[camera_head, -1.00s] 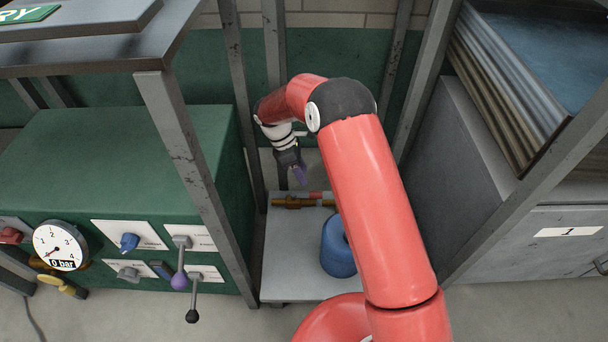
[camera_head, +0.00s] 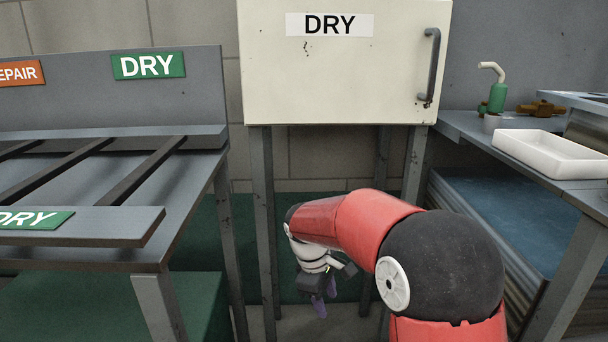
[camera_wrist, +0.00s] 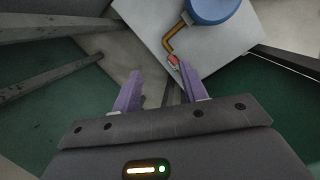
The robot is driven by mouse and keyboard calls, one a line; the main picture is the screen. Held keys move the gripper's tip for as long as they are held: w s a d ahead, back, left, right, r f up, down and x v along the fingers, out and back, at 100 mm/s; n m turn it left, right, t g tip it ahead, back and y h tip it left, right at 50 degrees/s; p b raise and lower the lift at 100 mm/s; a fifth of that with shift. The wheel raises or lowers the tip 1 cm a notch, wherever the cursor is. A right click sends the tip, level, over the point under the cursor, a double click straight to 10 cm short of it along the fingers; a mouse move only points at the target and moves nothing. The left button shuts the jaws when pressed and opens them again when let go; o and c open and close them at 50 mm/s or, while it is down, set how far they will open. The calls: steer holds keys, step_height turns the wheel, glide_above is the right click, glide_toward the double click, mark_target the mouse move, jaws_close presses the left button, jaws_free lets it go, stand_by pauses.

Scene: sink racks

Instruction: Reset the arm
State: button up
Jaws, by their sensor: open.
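My gripper (camera_head: 324,298) hangs low beneath the white cabinet, with its purple fingers pointing down. In the wrist view my gripper (camera_wrist: 160,72) has its two purple fingers apart with nothing between them. My red arm reaches in from the lower right and bends over at a black joint.
The white DRY cabinet (camera_head: 345,70) has a dark handle (camera_head: 430,68). The wrist view shows a blue cylinder (camera_wrist: 212,10) and brass pipe (camera_wrist: 174,42) on a low grey platform (camera_wrist: 222,50).

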steer(key=s+d+r+m+t+y+p, duration=0.1)
steer(key=s+d+r+m, duration=0.2)
steer(key=s+r, duration=0.25)
steer(key=s+d+r+m+t+p, duration=0.1)
steer(key=s+d+r+m, duration=0.3)
steer(key=r, duration=0.3)
steer(key=s+d+r+m+t+p, duration=0.1)
steer(key=s+m, duration=0.1)
steer(key=s, duration=0.5)
steer(key=s+d+r+m+t+y+p, duration=0.1)
steer(key=s+d+m+t, duration=0.1)
steer(key=s, duration=0.5)
steer(key=shift+s+d+r+m+t+y, duration=0.3)
steer(key=shift+s+r+m, duration=0.05)
steer(key=shift+m, duration=0.45)
